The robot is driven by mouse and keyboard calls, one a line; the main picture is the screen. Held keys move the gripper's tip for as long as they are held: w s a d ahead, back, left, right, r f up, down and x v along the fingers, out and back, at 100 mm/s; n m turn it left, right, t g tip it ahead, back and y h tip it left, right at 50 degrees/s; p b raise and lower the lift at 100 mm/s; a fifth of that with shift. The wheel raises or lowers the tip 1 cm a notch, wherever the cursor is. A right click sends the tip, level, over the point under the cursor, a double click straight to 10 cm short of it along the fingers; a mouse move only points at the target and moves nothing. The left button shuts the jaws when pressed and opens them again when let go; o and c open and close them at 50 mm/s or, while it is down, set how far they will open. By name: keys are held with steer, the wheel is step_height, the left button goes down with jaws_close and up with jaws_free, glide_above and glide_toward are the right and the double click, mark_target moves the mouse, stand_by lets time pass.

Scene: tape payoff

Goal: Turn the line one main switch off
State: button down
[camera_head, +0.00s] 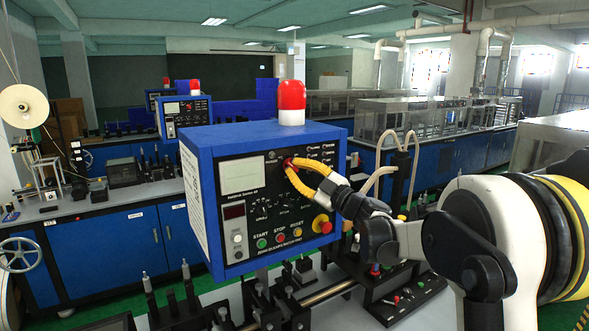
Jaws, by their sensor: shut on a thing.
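The blue control box (240,137) stands in the middle, its black front panel facing right of centre. My gripper (290,165) reaches in from the right, its yellow fingertips against the upper middle of the panel. The fingers are shut on a small red switch knob (287,161), mostly hidden by the fingertips. Its exact angle and any label cannot be made out. A red lamp (291,100) tops the box.
Start, stop and reset buttons (280,237) line the lower panel. A red emergency button (321,223) on a yellow base sits just below my gripper. Small fixtures and a black tray (400,300) with rods stand in front. Blue cabinets (110,250) stand at left.

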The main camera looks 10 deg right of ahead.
steer(key=c, duration=1.5)
jaws_free()
steer(key=v, duration=1.2)
